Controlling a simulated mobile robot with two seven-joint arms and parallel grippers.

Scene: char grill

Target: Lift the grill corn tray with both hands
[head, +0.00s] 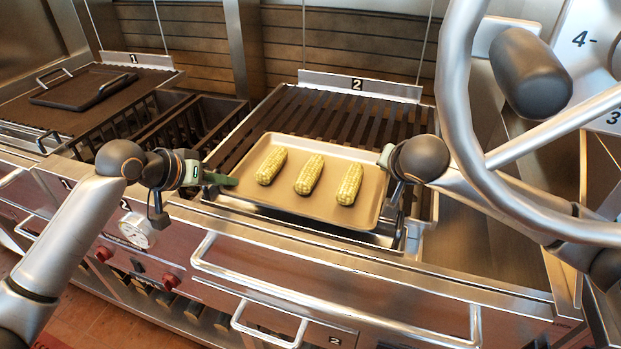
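The grill corn tray (290,203) is a shallow tan tray. It sits tilted in the picture at the front of the grill marked 2. Three yellow corn cobs (309,175) lie on it, side by side and apart. My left gripper (222,180) is at the tray's left edge, its greenish finger pointing at the rim. I cannot tell whether it touches or grips the rim. My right gripper (387,158) is at the tray's upper right edge. Its fingers are mostly hidden by my wrist, so its grip is unclear.
Dark grill bars (330,115) lie behind the tray. A long metal handle (330,300) runs along the front below it. At left are a second grill with a dark plate (83,87) and black baskets (185,125). A large curved metal bar (452,90) stands at right.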

